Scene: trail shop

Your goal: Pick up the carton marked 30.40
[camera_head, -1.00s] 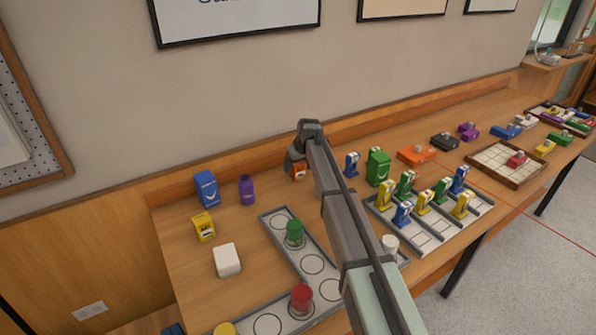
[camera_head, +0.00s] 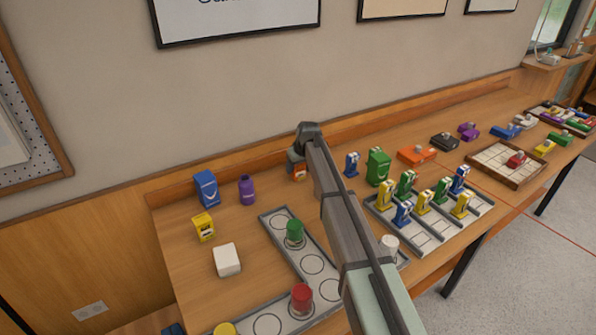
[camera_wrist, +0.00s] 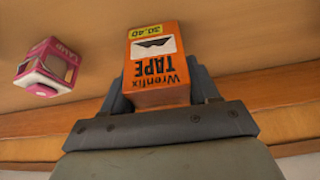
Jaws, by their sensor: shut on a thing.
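The orange carton (camera_wrist: 156,62) shows in the wrist view with "Wrenfix TAPE" and a yellow label reading 30.40, upside down in the picture. My gripper (camera_wrist: 160,90) is shut on it, with one dark finger on each side. In the head view a small part of the orange carton (camera_head: 299,173) shows below my gripper (camera_head: 298,160), near the back of the table. My arm hides most of the grip there. I cannot tell whether the carton is clear of the table.
A pink carton (camera_wrist: 47,68) lies to the left in the wrist view. In the head view, a blue carton (camera_head: 206,188) and purple bottle (camera_head: 247,190) stand left of my gripper. A small blue item (camera_head: 351,164) and green carton (camera_head: 377,167) stand right. The wall rises close behind.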

